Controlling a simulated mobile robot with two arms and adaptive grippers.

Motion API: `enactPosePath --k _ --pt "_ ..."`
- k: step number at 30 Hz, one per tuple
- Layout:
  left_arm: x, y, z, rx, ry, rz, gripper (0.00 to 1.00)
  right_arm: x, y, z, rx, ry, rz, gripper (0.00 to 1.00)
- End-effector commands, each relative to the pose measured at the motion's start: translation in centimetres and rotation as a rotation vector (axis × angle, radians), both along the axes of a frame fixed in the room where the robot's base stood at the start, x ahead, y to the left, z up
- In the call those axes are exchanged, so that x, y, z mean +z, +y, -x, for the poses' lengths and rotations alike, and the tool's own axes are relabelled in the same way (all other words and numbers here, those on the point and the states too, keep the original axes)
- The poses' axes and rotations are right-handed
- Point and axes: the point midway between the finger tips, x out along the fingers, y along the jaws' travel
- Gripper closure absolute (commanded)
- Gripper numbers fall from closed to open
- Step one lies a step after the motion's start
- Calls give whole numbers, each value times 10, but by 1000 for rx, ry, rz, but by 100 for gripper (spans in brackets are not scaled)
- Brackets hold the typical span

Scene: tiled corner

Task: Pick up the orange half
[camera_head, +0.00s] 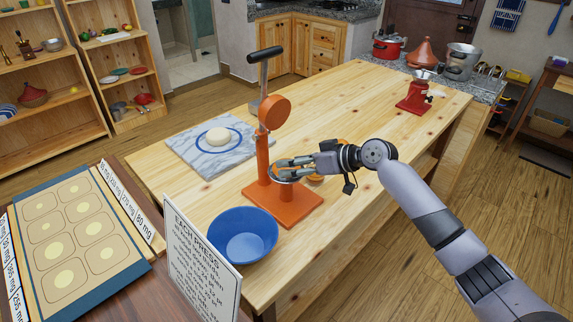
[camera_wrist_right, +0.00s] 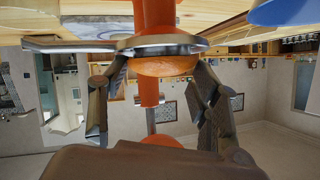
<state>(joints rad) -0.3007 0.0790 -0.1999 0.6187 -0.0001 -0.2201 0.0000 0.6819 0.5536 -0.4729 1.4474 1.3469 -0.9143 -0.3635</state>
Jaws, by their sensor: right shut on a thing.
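My right gripper (camera_head: 283,166) reaches in from the right to the orange-red press (camera_head: 298,207). In the right wrist view its two fingers (camera_wrist_right: 163,72) close on the sides of an orange half (camera_wrist_right: 165,67). The half's rounded side faces away from a metal cup (camera_wrist_right: 60,44), and its flat side is at the cup; the exact contact is hard to see. In the head view the fingers mostly hide the held half. Another orange piece (camera_head: 315,179) shows just below my wrist. My left gripper is out of view.
A blue bowl (camera_head: 241,236) stands in front of the press, beside a sign (camera_head: 197,243). A marble board (camera_head: 190,145) with a pale round lump (camera_head: 218,137) lies behind left. A red scale (camera_head: 414,97) stands far right. The table's back middle is clear.

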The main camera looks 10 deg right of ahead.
Motion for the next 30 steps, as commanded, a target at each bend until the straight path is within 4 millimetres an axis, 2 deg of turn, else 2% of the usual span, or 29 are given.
enactPosePath --k 9,20,26,30 --pt "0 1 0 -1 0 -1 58 0 0 0 0 0 0 72" --pt "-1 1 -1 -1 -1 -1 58 5 0 0 0 -3 0 73" --pt "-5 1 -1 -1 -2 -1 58 27 0 -1 1 -6 0 73" --pt "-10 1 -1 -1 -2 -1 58 57 0 -1 0 -9 0 73"
